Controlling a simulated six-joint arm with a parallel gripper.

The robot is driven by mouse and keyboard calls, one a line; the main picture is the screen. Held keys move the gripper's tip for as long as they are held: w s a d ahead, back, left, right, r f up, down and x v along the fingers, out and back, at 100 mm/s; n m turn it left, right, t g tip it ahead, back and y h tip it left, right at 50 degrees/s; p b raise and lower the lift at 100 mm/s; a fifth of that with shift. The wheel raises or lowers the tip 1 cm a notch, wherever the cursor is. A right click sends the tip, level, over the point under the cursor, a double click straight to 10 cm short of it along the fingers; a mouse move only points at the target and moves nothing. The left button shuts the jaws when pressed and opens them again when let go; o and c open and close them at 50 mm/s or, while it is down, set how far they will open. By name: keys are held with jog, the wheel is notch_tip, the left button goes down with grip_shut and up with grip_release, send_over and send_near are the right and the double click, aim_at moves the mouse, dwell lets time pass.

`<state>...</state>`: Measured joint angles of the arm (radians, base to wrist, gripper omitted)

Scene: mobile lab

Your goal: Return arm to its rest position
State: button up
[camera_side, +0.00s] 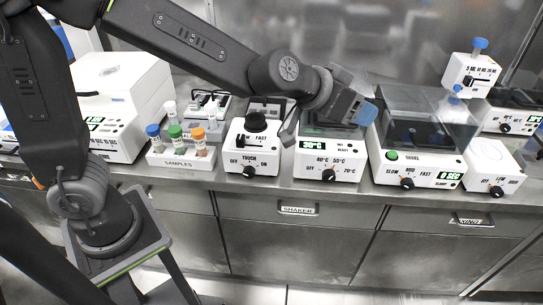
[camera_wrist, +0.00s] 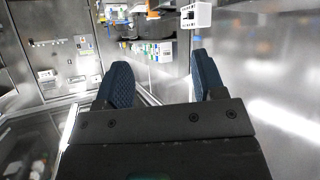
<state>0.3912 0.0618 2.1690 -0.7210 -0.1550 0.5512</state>
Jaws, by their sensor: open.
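My gripper (camera_side: 356,107) is raised above the bench in the side view, in front of the upper part of the white device with a green temperature display (camera_side: 330,146). My arm reaches to it from the upper left. In the wrist view, the two blue ridged fingers of my gripper (camera_wrist: 162,80) stand wide apart with nothing between them. The fingers point away from the bench top, toward a distant part of the room. The gripper partly hides the top of the temperature device in the side view.
The steel bench holds a sample rack (camera_side: 181,158) with coloured-cap tubes, a touch mixer (camera_side: 250,158), a lidded shaker (camera_side: 420,171) and a large white machine (camera_side: 122,105) at left. At right is a pipette-like blue-topped box (camera_side: 471,74). Air above the bench front is clear.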

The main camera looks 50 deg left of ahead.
jog(key=s+a+n+g+y, duration=0.1)
jog(key=s+a+g, duration=0.2)
jog(key=s+a, duration=0.4)
jog(key=s+a+n+g+y, duration=0.1)
jog(key=s+a, duration=0.7)
jog(key=s, duration=0.8)
jog(key=shift+s+a+f+g+y, duration=0.2)
jog(key=shift+s+f+g+y, duration=0.3)
jog(key=shift+g, duration=0.4)
